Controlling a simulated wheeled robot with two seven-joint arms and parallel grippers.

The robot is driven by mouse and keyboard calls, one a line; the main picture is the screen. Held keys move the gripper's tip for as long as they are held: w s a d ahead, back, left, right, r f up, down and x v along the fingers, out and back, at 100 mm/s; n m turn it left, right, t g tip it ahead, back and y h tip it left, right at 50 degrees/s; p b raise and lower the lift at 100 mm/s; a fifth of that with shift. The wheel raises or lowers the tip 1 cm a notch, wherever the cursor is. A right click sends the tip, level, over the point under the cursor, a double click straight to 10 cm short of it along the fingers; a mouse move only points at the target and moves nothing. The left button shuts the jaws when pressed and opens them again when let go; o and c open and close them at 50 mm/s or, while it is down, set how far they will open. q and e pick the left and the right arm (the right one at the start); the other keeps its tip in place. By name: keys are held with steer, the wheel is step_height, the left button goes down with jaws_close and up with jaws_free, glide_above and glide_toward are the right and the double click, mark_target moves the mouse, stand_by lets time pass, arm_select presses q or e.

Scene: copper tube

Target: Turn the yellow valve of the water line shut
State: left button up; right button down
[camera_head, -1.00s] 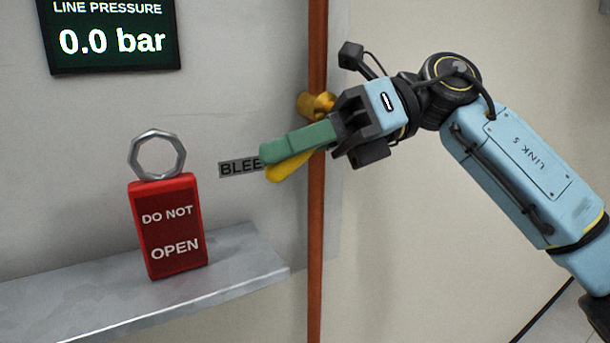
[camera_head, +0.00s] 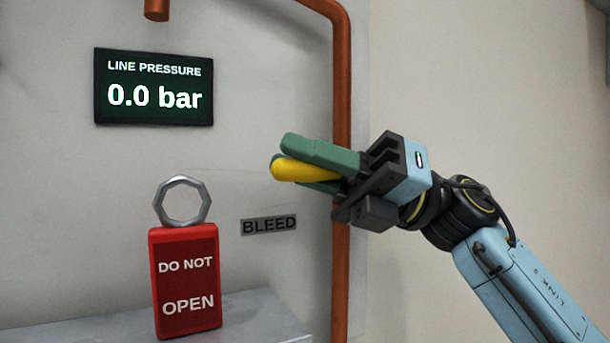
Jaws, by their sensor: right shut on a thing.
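The yellow valve handle (camera_head: 300,171) is in the middle of the head view, pointing left and lying roughly level across the upright copper pipe (camera_head: 341,120). My right gripper (camera_head: 289,163) reaches in from the right with its green fingers shut on the handle, one on each side. The handle's rounded tip shows between the fingers. The valve body and the handle's root are hidden behind the fingers and the gripper's dark body. My left gripper is not in view.
A display (camera_head: 154,88) reads LINE PRESSURE 0.0 bar. A BLEED label (camera_head: 268,225) is on the wall panel below the handle. A red DO NOT OPEN tag (camera_head: 186,280) with a metal ring (camera_head: 182,202) stands on a grey shelf (camera_head: 255,312). Bare wall lies to the right.

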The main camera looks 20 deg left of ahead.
steer(key=shift+r, duration=0.15)
steer(key=c, duration=1.3)
jaws_free()
steer(key=shift+o, duration=0.2)
steer(key=shift+d, duration=0.1)
steer(key=b+v, duration=0.2)
steer(key=v, duration=1.1)
steer(key=shift+f, duration=0.2)
